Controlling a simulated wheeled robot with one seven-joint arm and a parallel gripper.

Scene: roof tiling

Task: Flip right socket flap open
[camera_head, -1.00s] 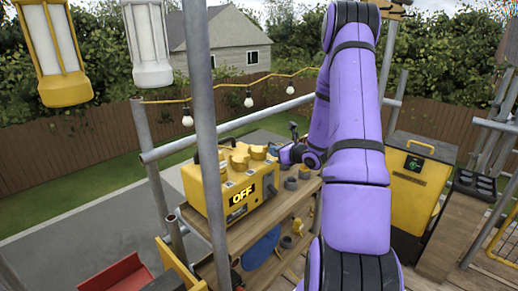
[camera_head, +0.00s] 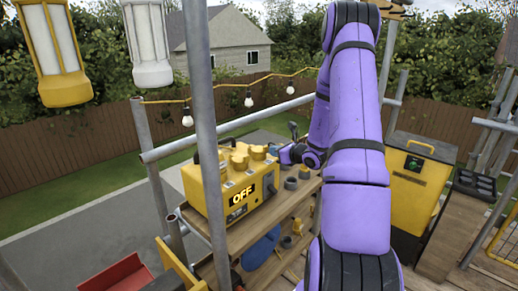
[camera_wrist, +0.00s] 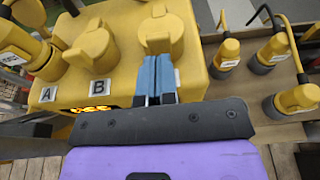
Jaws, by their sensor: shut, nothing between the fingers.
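The yellow power box (camera_head: 205,190) stands on a wooden shelf and its display reads OFF. In the wrist view, the right socket flap (camera_wrist: 163,28) is a round yellow cap with a raised ridge, and it looks closed. The middle socket flap (camera_wrist: 92,46) beside it also looks closed, above the label B. My gripper (camera_wrist: 156,66) is shut and empty, its blue fingertips at the near lower edge of the right flap. I cannot tell whether they touch it. The fingers partly hide a label to their right. In the head view my gripper (camera_head: 276,152) is at the box's right end.
Several yellow and grey plugs, one of them a near plug (camera_wrist: 292,100), stand on the wooden shelf (camera_wrist: 225,88) right of the box. A scaffold pole (camera_head: 207,130) rises in front of the box. A yellow cabinet (camera_head: 412,185) stands at the right.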

